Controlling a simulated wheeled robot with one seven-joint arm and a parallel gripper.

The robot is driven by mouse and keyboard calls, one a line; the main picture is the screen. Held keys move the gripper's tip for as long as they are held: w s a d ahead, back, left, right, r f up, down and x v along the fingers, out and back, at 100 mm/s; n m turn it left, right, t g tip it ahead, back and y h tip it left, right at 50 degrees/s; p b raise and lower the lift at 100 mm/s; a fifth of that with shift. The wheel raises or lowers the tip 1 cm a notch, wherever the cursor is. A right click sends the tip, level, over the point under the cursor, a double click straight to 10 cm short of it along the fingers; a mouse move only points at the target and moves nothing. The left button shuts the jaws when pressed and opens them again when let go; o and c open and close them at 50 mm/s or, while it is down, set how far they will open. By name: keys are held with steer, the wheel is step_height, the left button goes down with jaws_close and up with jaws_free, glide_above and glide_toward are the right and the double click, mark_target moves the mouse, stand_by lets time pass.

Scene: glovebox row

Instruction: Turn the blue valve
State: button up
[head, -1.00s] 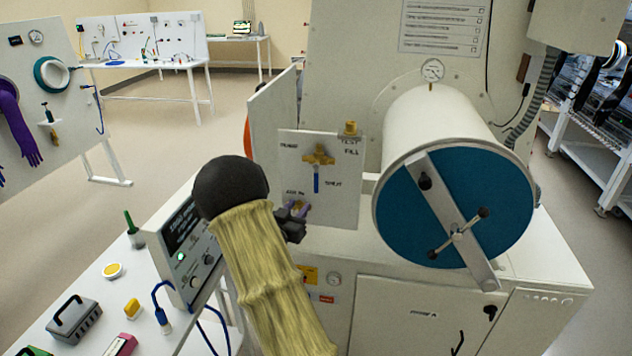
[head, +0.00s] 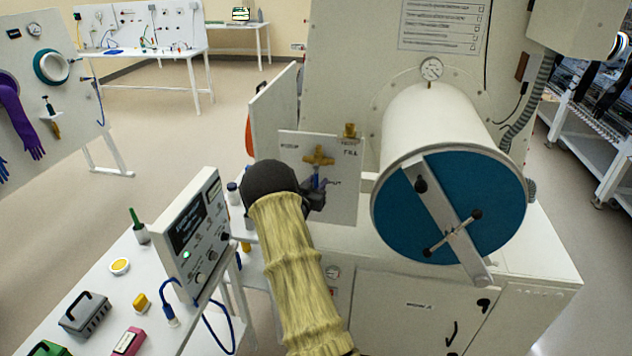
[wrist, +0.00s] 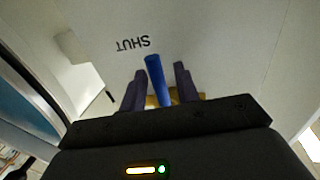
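The valve has a brass body (head: 318,156) on an upright white panel (head: 345,205). Its blue lever (head: 315,182) hangs down from it, partly hidden by my gripper in the head view. In the wrist view the blue lever (wrist: 157,78) stands between the two dark purple fingers of my gripper (wrist: 159,88), with a gap visible on each side. My gripper (head: 321,188) is open around the lever. A printed SHUT label (wrist: 133,45) shows upside down on the panel beside the lever.
A white drum with a blue door (head: 440,215) stands right of the panel. A control box (head: 195,235) stands left of my arm on a bench (head: 105,255) with small items. A second brass fitting (head: 350,131) sits at the panel's top.

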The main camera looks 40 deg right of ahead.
jaws_close()
steer(key=shift+a+f+b, duration=0.1)
steer(key=shift+b, duration=0.4)
